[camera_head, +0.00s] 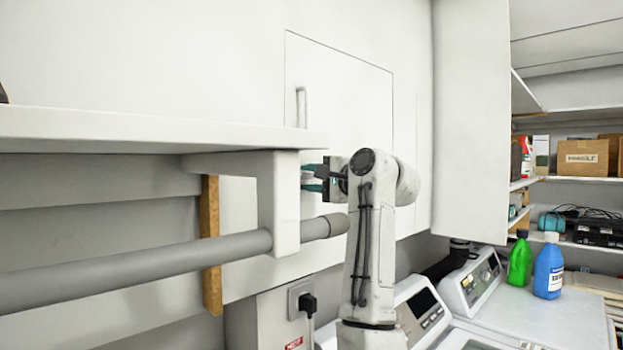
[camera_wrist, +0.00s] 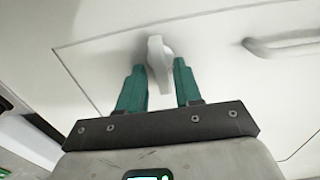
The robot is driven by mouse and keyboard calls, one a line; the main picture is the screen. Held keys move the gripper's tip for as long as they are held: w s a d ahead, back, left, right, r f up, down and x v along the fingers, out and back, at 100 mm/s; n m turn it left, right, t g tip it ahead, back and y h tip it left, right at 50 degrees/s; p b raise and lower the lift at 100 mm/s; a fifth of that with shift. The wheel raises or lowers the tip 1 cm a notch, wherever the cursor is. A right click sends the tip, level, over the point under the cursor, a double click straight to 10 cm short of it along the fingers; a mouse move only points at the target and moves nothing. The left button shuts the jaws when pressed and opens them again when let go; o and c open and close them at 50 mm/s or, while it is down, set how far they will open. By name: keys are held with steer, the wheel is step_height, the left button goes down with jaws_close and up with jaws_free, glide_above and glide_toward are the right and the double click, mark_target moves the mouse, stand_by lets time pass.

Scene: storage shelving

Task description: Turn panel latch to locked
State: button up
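The white panel (camera_head: 345,85) is set in the wall, outlined by a thin dark seam, and also fills the wrist view (camera_wrist: 215,90). The small white latch (camera_wrist: 159,60) shows in the wrist view, sticking out from the panel. My gripper (camera_wrist: 160,78) is open, its two teal fingers on either side of the latch with gaps visible. Whether the fingertips reach past the latch's end is hard to tell. In the head view my gripper (camera_head: 318,178) is at the panel, partly hidden by the shelf bracket and my arm; the latch is hidden there.
A white bar handle (camera_head: 301,107) is on the panel, also in the wrist view (camera_wrist: 285,45). A shelf (camera_head: 150,128) with bracket (camera_head: 280,205) and a grey rod (camera_head: 140,270) stand close left of my arm. Green (camera_head: 520,258) and blue (camera_head: 548,268) bottles stand at right.

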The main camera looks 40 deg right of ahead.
steer(key=shift+o, duration=0.2)
steer(key=shift+a, duration=0.1)
steer(key=s+b, duration=0.4)
steer(key=s, duration=0.6)
steer(key=shift+s+d, duration=0.2)
steer(key=shift+s, duration=0.2)
